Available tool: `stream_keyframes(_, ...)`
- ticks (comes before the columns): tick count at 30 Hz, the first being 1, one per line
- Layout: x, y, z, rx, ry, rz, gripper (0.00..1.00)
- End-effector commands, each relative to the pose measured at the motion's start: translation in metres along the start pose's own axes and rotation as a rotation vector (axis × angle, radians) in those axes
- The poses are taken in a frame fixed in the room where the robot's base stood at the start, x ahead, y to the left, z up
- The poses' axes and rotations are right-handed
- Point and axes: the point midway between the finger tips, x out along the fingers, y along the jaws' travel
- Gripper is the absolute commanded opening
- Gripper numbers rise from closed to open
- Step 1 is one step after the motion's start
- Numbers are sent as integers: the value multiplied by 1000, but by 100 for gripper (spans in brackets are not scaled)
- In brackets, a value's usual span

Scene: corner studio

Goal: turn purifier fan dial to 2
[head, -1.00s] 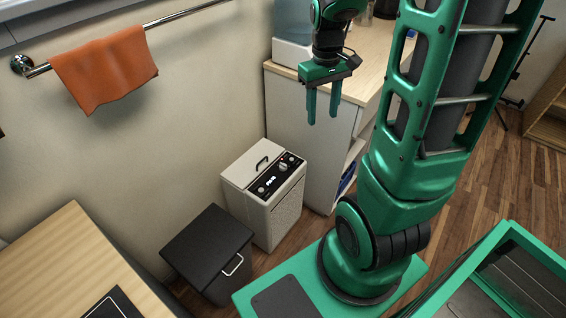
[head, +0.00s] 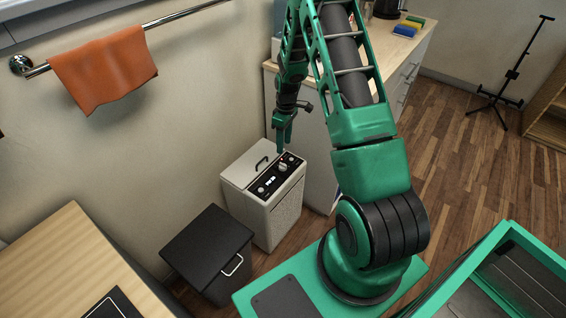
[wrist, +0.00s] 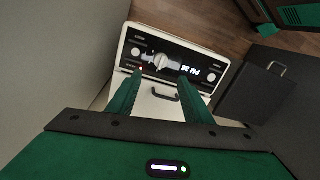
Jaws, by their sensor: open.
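The purifier (head: 263,206) is a white box with a black control strip (head: 272,183) on its top, standing against the wall. A pale dial (head: 283,167) sits toward the far end of the strip; in the wrist view a pale knob (wrist: 160,62) shows beside the lit display reading PM 36 (wrist: 190,70), upside down. Its setting marks are too small to read. My gripper (head: 281,147) points down above the far end of the purifier, apart from the dial as far as I can tell. Its two green fingers (wrist: 160,80) are spread and empty.
A black lidded bin (head: 208,245) stands just in front of the purifier. A cabinet with a wooden top (head: 403,48) stands behind it. An orange towel (head: 104,72) hangs on a wall rail. A wooden table (head: 66,262) is at the lower left.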

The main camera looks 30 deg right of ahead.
Motion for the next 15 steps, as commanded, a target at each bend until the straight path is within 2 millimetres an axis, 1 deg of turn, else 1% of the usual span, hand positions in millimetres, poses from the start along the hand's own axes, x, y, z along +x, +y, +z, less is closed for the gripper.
stream_keyframes(5,16,0,-1,-6,-1,-4,46)
stream_keyframes(8,31,-1,0,-6,-1,-4,46)
stream_keyframes(15,74,-1,-1,-6,-1,-5,46)
